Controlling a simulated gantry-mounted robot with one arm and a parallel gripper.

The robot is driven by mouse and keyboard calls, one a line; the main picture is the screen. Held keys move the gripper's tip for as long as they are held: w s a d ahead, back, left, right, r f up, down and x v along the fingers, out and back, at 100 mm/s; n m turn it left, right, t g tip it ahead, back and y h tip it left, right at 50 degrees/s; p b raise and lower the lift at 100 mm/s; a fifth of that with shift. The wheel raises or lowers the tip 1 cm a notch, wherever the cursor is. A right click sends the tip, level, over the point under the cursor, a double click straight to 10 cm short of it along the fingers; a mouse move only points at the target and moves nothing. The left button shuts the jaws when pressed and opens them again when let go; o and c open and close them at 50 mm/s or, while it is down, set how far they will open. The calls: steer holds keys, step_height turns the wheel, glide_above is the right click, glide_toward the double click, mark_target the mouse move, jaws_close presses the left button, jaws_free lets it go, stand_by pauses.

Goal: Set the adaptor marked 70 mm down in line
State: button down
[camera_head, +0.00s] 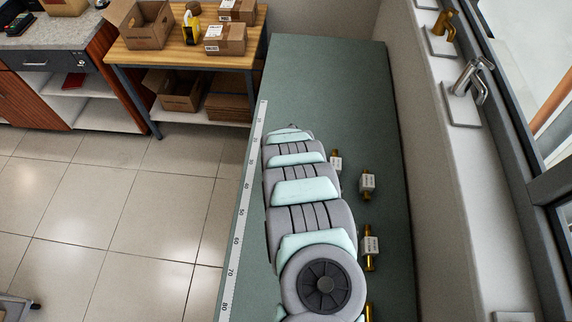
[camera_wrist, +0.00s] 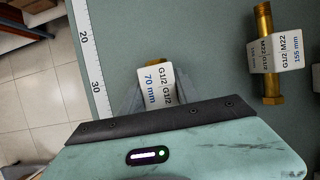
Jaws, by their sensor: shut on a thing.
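The adaptor marked 70 mm (camera_wrist: 157,88) shows in the wrist view, with a white label reading G1/2 G1/2 and a bit of brass at its top. My gripper (camera_wrist: 156,97) is shut on it, one jaw on each side. Its lower part is hidden by my gripper's body. It is over the green bench, right of the ruler strip (camera_wrist: 93,60), near the 30 mark. I cannot tell whether it touches the bench. An adaptor marked 155 mm (camera_wrist: 278,54) lies to the right, apart from my gripper.
In the head view, labelled brass adaptors stand or lie right of my arm: a small one (camera_head: 335,161), another (camera_head: 367,184), and a larger one (camera_head: 370,248). The green bench (camera_head: 325,85) is clear at its far end. A wall with taps (camera_head: 468,80) borders its right side.

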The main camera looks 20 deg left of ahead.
steer(key=shift+d+f, duration=0.1)
steer(key=shift+f, duration=1)
steer(key=shift+f, duration=0.1)
steer(key=shift+f+b, duration=0.15)
steer(key=shift+b, duration=0.15)
steer(key=c, duration=0.9)
jaws_free()
steer(key=shift+r, duration=0.2)
steer(key=shift+r+p, duration=0.35)
steer(key=shift+r, duration=0.15)
steer(key=p+v, duration=0.6)
steer(key=v, duration=0.5)
steer(key=shift+s+d, duration=0.1)
steer(key=shift+s, duration=0.1)
